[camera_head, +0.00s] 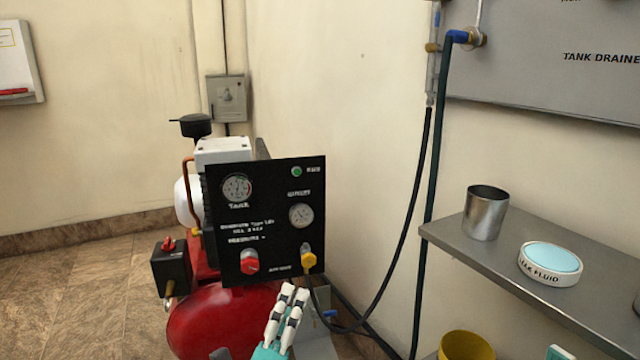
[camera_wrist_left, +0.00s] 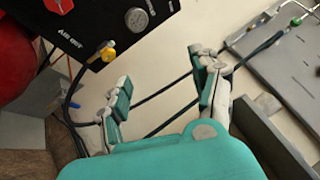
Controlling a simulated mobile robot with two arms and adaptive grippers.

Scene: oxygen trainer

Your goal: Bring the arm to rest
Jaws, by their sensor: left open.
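My left gripper (camera_head: 287,312) shows at the bottom middle of the head view, in front of the red compressor tank and below the black control panel. In the left wrist view the gripper (camera_wrist_left: 160,100) has its two fingers well apart, with nothing between them. Its teal body fills the lower part of that view. Behind the fingers are black hoses and the pale wall.
The black panel (camera_head: 265,222) with gauges, a red knob and a yellow knob (camera_head: 309,259) stands close above the gripper. A metal shelf (camera_head: 465,243) at the right bears a steel cup (camera_head: 486,214) and a round leak fluid tub (camera_head: 549,264). Black hoses (camera_head: 408,220) hang between.

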